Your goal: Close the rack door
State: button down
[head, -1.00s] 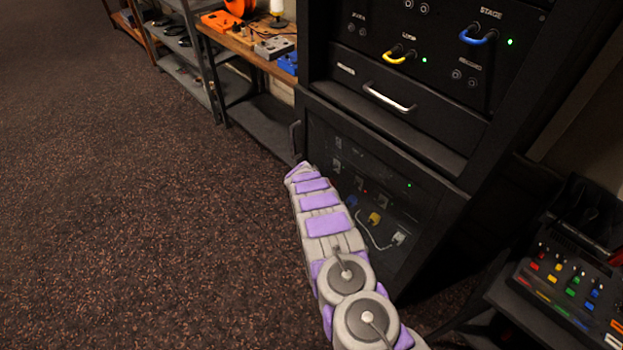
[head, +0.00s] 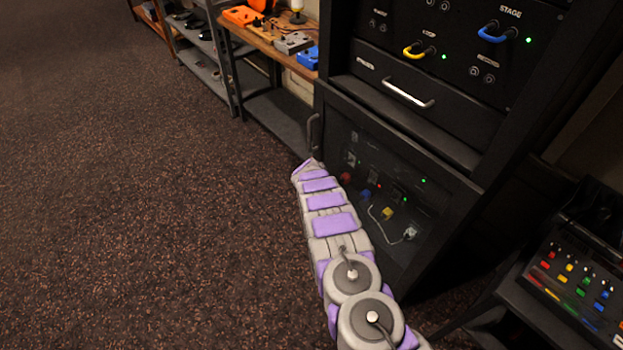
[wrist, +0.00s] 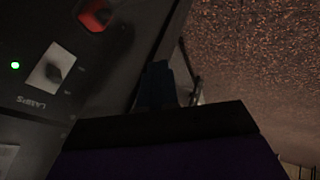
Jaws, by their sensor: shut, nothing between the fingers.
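The rack door (head: 400,146) is the dark framed panel on the lower part of the black rack, with a dark handle (head: 313,132) at its left edge. Switches, knobs and a white cable show within its frame. I cannot tell whether it is fully shut or slightly ajar. My gripper (head: 307,166) is shut and empty, with its tip just below the handle at the door's left edge; I cannot tell whether it touches. In the wrist view, my dark gripper (wrist: 160,88) lies beside the panel, near a red knob (wrist: 96,14) and a switch marked LAMPS.
Above the door is a drawer with a silver handle (head: 408,93). A wooden-topped shelf (head: 268,45) with pedals stands left of the rack. A mixer (head: 575,275) sits at the right. Carpet (head: 130,200) at the left is clear.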

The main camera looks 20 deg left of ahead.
jog(key=p+v, duration=0.2)
jog(key=v, duration=0.7)
jog(key=shift+p, duration=0.4)
jog(key=shift+s, duration=0.15)
jog(key=s+d+r+m+g, duration=0.2)
jog(key=s+d+r, duration=0.4)
jog(key=r, duration=0.4)
jog(key=s+d+r+m+g, duration=0.1)
jog(key=s+d+r+g, duration=0.1)
jog(key=s+d+r, duration=0.6)
jog(key=s+d+r+m+g, duration=0.2)
jog(key=s+d+r, duration=0.25)
jog(key=r, duration=0.75)
jog(key=s+d+r+m+g, duration=0.1)
jog(key=s+d+r, duration=0.2)
jog(key=s+d, duration=0.4)
jog(key=s+d+r+m, duration=0.1)
jog(key=s+d+r, duration=0.35)
jog(key=s, duration=0.55)
jog(key=s+d+m+g, duration=0.1)
jog(key=s+d, duration=0.2)
jog(key=s, duration=0.5)
jog(key=s+d+m+g, duration=0.1)
jog(key=s+d+m, duration=0.1)
jog(key=s, duration=0.6)
jog(key=shift+d+h, duration=0.3)
jog(key=shift+d, duration=0.2)
